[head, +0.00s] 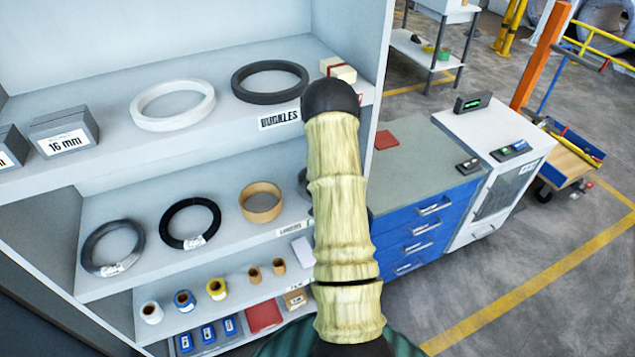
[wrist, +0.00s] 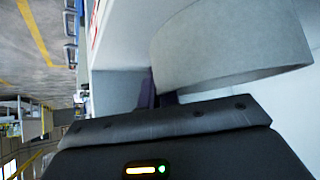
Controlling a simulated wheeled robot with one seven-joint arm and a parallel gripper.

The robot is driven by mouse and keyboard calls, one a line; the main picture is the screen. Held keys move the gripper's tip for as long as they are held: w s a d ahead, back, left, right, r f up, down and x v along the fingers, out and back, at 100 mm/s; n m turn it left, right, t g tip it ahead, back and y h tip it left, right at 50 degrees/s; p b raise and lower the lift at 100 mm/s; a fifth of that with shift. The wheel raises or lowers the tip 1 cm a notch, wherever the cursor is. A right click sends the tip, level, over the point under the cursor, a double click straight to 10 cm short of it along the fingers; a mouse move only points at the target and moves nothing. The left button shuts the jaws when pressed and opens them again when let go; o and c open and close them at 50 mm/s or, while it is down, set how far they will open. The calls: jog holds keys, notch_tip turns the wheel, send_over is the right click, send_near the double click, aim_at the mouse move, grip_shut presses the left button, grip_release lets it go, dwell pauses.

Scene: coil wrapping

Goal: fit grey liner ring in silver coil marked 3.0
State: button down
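A silver-grey coil (head: 84,255) with a white tag lies at the left of the middle shelf; its marking is too small to read. The grey liner ring (head: 304,181) shows as a dark sliver on the same shelf, mostly hidden behind my arm. A grey ring wall fills the upper right of the wrist view (wrist: 235,50), close to my gripper (wrist: 159,95). Two dark fingertips show at its lower left edge, a small gap between them. I cannot tell whether they close on the wall. The head view hides my gripper behind the arm.
A black coil (head: 163,230) and a brown ring (head: 261,203) stand between the silver coil and the grey ring. The upper shelf holds a white ring (head: 143,120) and a black ring (head: 240,88). Tape rolls and small boxes fill the lower shelf. A blue drawer cabinet (head: 400,243) stands right.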

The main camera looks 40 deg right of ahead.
jog(key=shift+r, duration=0.1)
notch_tip(320, 180, up, 10)
jog(key=b, duration=0.2)
dwell(0.5)
dwell(0.5)
